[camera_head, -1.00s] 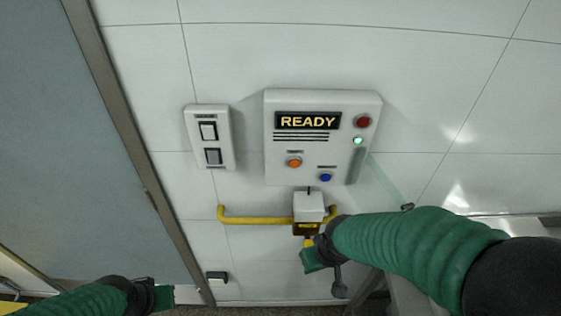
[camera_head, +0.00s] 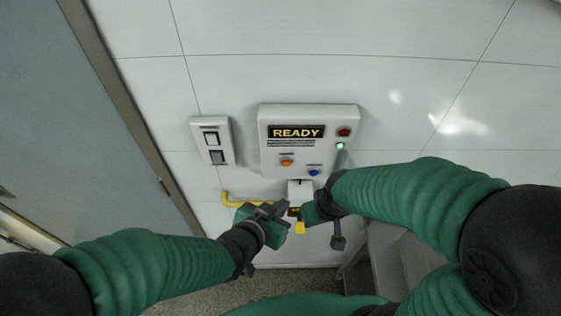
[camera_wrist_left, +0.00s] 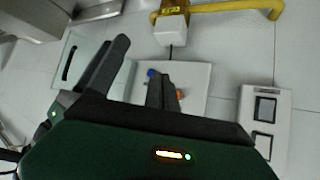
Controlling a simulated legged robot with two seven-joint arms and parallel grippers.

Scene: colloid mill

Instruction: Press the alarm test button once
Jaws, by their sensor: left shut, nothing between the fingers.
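A white control panel (camera_head: 309,112) on the wall has a display reading READY (camera_head: 296,132). On it are a red round part (camera_head: 344,132), a lit green lamp (camera_head: 340,146), an orange button (camera_head: 286,163) and a blue button (camera_head: 314,173). Their labels are too small to read. My left gripper (camera_head: 276,211) is shut and empty, below the panel and apart from the buttons. In the left wrist view the panel appears upside down, and a finger partly hides the orange button (camera_wrist_left: 179,94). My right gripper (camera_head: 308,213) is below the panel; its jaws are unclear.
A plate with two rocker switches (camera_head: 212,140) is left of the panel. A yellow rail (camera_head: 232,200) and a small white box (camera_head: 300,190) are below it, close to my grippers. A grey door (camera_head: 50,110) stands at left.

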